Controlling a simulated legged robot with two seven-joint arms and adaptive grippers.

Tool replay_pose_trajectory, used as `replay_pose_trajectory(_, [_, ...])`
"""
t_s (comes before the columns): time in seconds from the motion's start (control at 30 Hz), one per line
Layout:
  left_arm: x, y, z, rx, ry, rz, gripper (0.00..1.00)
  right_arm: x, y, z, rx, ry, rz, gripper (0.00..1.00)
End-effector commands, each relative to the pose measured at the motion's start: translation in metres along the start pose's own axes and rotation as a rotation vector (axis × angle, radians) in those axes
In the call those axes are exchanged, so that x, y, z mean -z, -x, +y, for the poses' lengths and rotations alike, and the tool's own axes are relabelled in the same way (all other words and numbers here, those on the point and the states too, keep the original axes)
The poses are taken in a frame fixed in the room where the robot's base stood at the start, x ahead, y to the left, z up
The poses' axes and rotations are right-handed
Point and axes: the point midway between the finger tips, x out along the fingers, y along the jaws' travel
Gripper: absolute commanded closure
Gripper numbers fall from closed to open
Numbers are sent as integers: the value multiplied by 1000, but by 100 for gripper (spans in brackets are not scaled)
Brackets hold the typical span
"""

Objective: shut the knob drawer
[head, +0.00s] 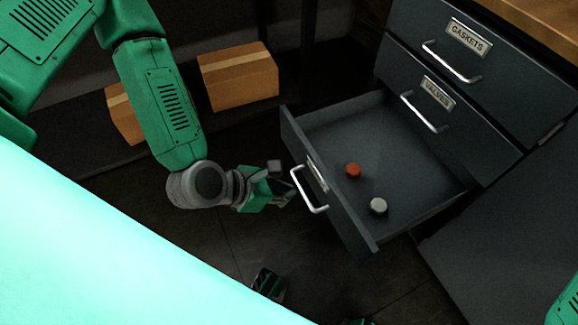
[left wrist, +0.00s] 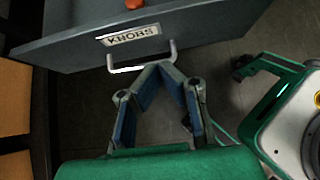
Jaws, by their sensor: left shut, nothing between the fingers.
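The knob drawer (head: 345,215) is pulled well out of the dark cabinet. Inside lie an orange-red knob (head: 353,170) and a pale grey knob (head: 378,206), apart from each other. The drawer front (left wrist: 80,48) bears a KNOBS label (left wrist: 131,35) and a silver bar handle (head: 309,192); the handle also shows in the left wrist view (left wrist: 124,70). My left gripper (head: 283,184) is shut and empty, just outside the drawer front. Its fingertips (left wrist: 160,68) are close to the handle; I cannot tell whether they touch it. My right gripper is not clearly seen.
Above it, the VALVES drawer (head: 468,125) and GASKETS drawer (head: 510,60) are shut. Cardboard boxes (head: 238,76) sit on a low shelf behind my left arm. The dark tiled floor (head: 320,275) in front of the drawer is mostly clear.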

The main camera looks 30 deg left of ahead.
Motion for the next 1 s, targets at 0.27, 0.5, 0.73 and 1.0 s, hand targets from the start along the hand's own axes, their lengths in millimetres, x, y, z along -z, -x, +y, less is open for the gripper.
replay_pose_trajectory(0.27, [4, -64, 0, 2, -5, 0, 100, -2, -25, 0, 0, 0, -1, 5])
replay_pose_trajectory(0.5, [-18, -91, 0, 2, -6, -2, 100, -2, -35, 0, 0, 0, -1, 5])
replay_pose_trajectory(0.73, [-26, -98, 0, 3, -2, 0, 100, -2, -37, 0, 0, 0, -1, 5])
replay_pose_trajectory(1.0, [-26, -98, 0, 2, -2, 1, 100, -2, -37, 0, 0, 0, 0, 5])
